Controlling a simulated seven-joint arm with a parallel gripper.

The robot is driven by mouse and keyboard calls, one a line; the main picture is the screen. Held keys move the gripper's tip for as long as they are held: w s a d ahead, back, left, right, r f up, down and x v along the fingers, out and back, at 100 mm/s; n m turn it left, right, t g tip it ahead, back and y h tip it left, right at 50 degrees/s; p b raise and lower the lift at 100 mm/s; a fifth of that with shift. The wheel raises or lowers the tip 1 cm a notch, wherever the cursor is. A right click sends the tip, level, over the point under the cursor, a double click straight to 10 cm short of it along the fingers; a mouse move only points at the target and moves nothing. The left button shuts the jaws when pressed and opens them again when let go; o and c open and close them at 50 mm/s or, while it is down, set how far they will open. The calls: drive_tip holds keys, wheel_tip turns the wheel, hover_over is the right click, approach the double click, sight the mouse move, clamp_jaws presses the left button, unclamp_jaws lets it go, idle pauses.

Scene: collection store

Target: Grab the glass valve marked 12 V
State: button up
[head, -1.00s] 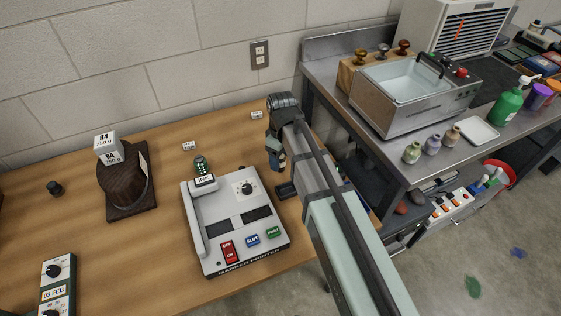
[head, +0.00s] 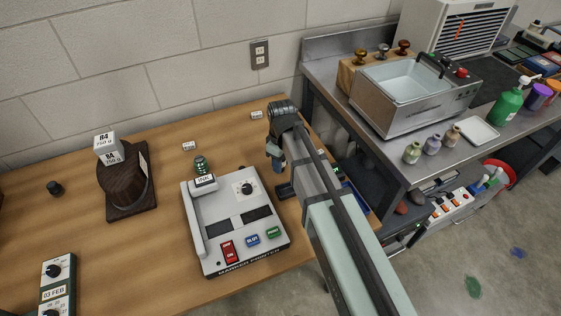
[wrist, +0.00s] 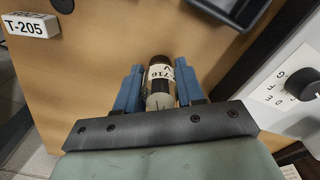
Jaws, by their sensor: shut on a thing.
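My gripper (head: 276,160) is over the right end of the wooden table, beside the machine there. In the wrist view my gripper (wrist: 160,88) is shut on a small upright-looking cylinder, the glass valve (wrist: 160,101), with one blue finger on each side. The valve has a dark brown top, a pale end and a white label. The label is turned and partly hidden; a V seems to show, but I cannot confirm 12 V. In the head view the valve is hidden or too small to make out.
A grey machine (head: 226,213) with buttons and a dial stands left of my gripper. A dark tray (head: 285,190) lies close by. A white T-205 tag (wrist: 30,25) is on the table. A steel bench (head: 437,160) with a basin stands right. The table's right edge is near.

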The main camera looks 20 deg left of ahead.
drive_tip(key=shift+c, duration=0.9)
drive_tip(key=shift+r, duration=0.15)
